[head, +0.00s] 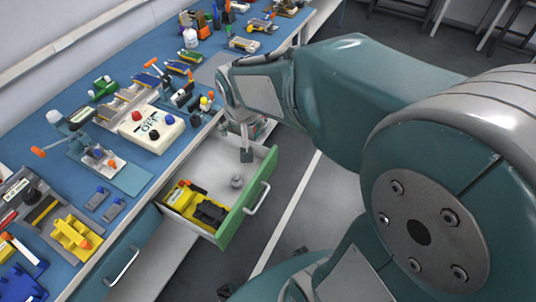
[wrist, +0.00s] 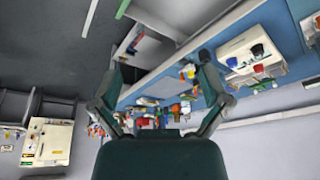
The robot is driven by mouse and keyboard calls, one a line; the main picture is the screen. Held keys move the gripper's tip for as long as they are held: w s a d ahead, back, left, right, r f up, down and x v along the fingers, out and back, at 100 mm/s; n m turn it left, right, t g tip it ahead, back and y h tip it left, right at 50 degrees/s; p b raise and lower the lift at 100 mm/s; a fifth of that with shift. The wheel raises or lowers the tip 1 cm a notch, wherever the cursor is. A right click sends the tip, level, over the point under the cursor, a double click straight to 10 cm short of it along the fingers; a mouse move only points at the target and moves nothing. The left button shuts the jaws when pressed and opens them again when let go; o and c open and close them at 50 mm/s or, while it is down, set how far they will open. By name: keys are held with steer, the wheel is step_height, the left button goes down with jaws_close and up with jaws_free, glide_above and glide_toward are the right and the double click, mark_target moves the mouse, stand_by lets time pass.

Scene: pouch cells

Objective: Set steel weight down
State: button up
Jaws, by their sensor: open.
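A small grey, knob-topped piece that looks like the steel weight (head: 237,182) stands in the open drawer (head: 262,176), on its pale floor near the green front. My gripper (head: 240,135) is above the drawer's far end, apart from the weight, and part of it is hidden behind my arm in the head view. In the wrist view my gripper (wrist: 162,62) has its two fingers spread wide with nothing between them. The weight cannot be made out in that view.
The drawer also holds a yellow-and-black item (head: 196,204). The blue bench (head: 130,178) beside it carries a white box with red and blue knobs (head: 152,129), tools and fixtures. A closed drawer handle (head: 124,266) is nearer. The drawer floor around the weight is clear.

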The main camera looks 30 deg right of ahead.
steer(key=s+r+n, duration=0.1)
steer(key=s+r, duration=0.2)
steer(key=s, duration=0.4)
steer(key=s+r+n+t, duration=0.1)
steer(key=s+r, duration=0.3)
steer(key=s, duration=0.4)
steer(key=shift+a+r+n+t+y, duration=0.3)
steer(key=shift+n+y, duration=0.1)
steer(key=shift+n, duration=0.1)
